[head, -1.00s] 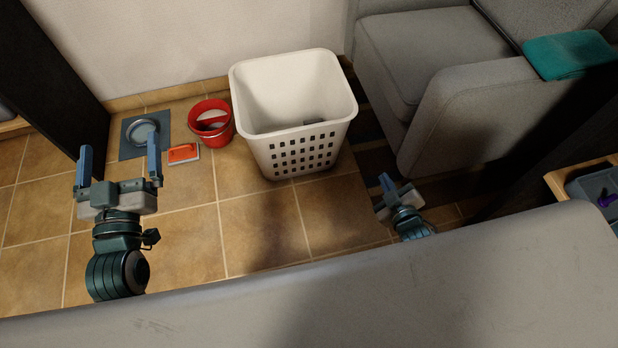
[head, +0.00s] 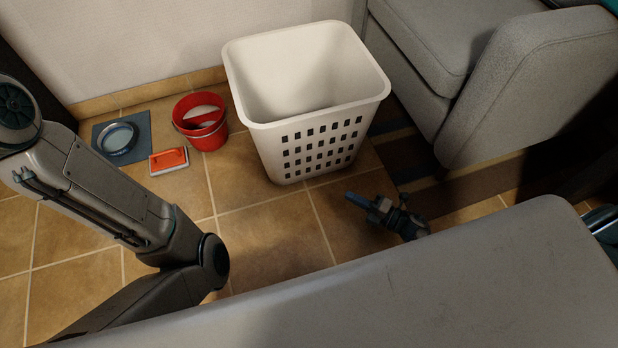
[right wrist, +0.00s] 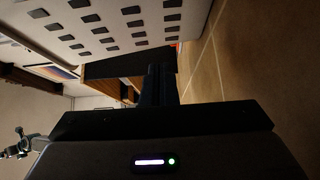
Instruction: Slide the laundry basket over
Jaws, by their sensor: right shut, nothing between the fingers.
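The white laundry basket (head: 308,105) stands upright on the tiled floor against the wall, beside the sofa. Its perforated side faces me and also fills the upper left of the right wrist view (right wrist: 115,30). My right gripper (head: 358,200) is low near the floor, just in front of the basket's right front corner and apart from it. Its fingers are together and empty, and they show dark in the right wrist view (right wrist: 158,85). My left arm crosses the left of the head view, but its gripper is out of sight.
A red bucket (head: 202,125), an orange-red float (head: 168,161) and a dish (head: 117,138) on a dark mat lie left of the basket. A grey sofa (head: 500,85) stands to the right over a striped rug (head: 465,185). Bare tiles lie in front of the basket.

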